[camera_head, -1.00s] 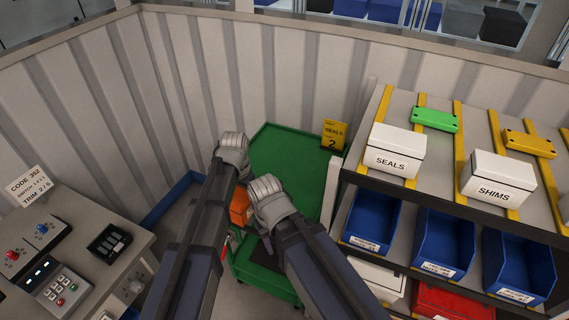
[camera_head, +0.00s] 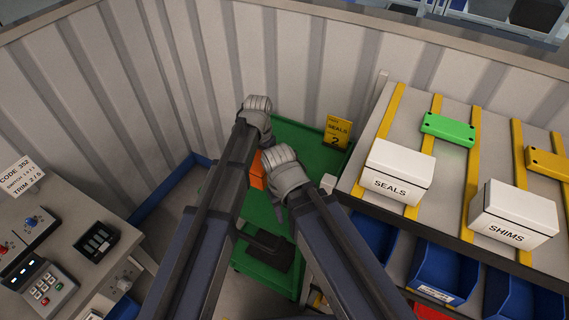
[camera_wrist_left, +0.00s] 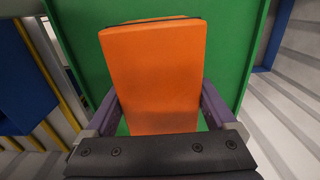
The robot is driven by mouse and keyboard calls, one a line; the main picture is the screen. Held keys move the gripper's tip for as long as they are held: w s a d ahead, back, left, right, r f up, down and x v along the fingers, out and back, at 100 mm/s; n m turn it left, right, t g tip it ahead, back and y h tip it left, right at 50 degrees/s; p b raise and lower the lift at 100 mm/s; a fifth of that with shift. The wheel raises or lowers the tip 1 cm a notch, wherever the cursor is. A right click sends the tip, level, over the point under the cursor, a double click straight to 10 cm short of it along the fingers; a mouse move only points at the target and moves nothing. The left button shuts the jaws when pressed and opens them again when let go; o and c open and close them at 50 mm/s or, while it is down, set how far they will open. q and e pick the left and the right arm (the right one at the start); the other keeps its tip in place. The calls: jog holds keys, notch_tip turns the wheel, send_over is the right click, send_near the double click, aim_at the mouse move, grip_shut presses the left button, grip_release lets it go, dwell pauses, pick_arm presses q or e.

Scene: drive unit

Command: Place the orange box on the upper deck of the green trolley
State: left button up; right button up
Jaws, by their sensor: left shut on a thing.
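The orange box (camera_head: 257,172) shows in part between my two arms in the head view. In the left wrist view the orange box (camera_wrist_left: 152,75) fills the middle, with one finger of my left gripper (camera_wrist_left: 157,112) on each side; the gripper is shut on it. The green trolley (camera_head: 310,150) is below and behind the box, and its green surface (camera_wrist_left: 228,50) lies behind the box in the wrist view. I cannot tell whether the box touches the deck. My right gripper (camera_head: 280,212) is beside the box on the right, its fingers mostly hidden by my arm.
A yellow SEALS 2 sign (camera_head: 337,132) stands at the trolley's far right corner. A rack on the right holds a SEALS box (camera_head: 397,172), a SHIMS box (camera_head: 513,218) and blue bins (camera_head: 443,268). A control desk (camera_head: 75,235) is left. Ribbed walls close off the back.

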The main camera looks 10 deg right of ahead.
pick_arm(q)
jog(key=shift+s+a+f+b, duration=0.1)
jog(key=shift+f+b, duration=0.15)
jog(key=shift+b, duration=0.05)
notch_tip(320, 180, down, 10)
jog(key=b, duration=0.9)
jog(key=shift+r+b, duration=0.15)
jog(key=shift+b, duration=0.2)
pick_arm(e)
notch_tip(320, 180, down, 10)
jog(key=shift+f, duration=0.15)
pick_arm(q)
jog(key=shift+r, duration=0.15)
jog(key=o, duration=1.6)
jog(key=shift+c, duration=0.2)
notch_tip(320, 180, up, 12)
jog(key=p, duration=1.2)
pick_arm(e)
notch_tip(320, 180, up, 12)
jog(key=shift+r, duration=0.2)
